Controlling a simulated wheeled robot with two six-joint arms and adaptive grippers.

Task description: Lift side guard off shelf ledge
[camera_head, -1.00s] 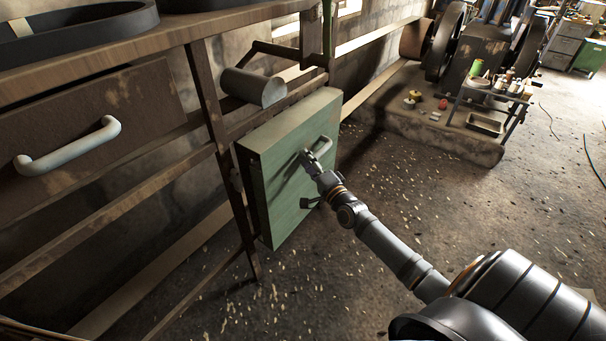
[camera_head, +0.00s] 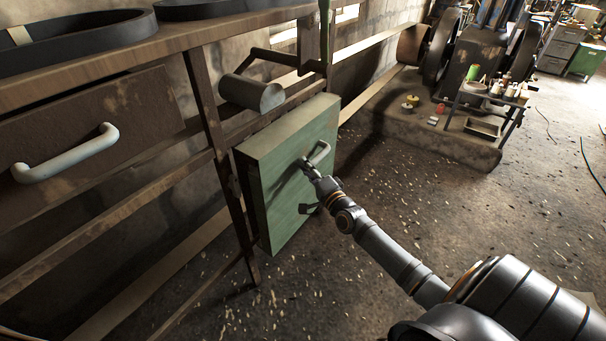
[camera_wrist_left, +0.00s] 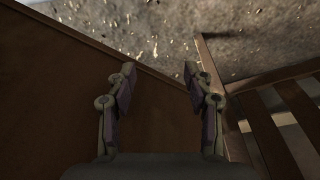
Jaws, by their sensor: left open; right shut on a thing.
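The side guard is a green rectangular panel (camera_head: 295,190) with a grey bar handle, standing upright at the right end of the wooden shelf frame. My right gripper (camera_head: 308,170) is shut on the handle (camera_head: 320,155) on its front face. The panel's back and lower rear edge are hidden, so I cannot tell whether it touches the shelf ledge. My left gripper (camera_wrist_left: 158,75) shows only in the left wrist view. Its fingers are apart with nothing between them, beside a brown wooden surface.
The shelf frame (camera_head: 215,130) has a drawer (camera_head: 80,130) at left and a grey cylinder (camera_head: 252,93) just above and left of the guard. A black belt (camera_head: 75,40) lies on the top. A concrete plinth (camera_head: 430,140) stands behind right. Floor right of the guard is clear.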

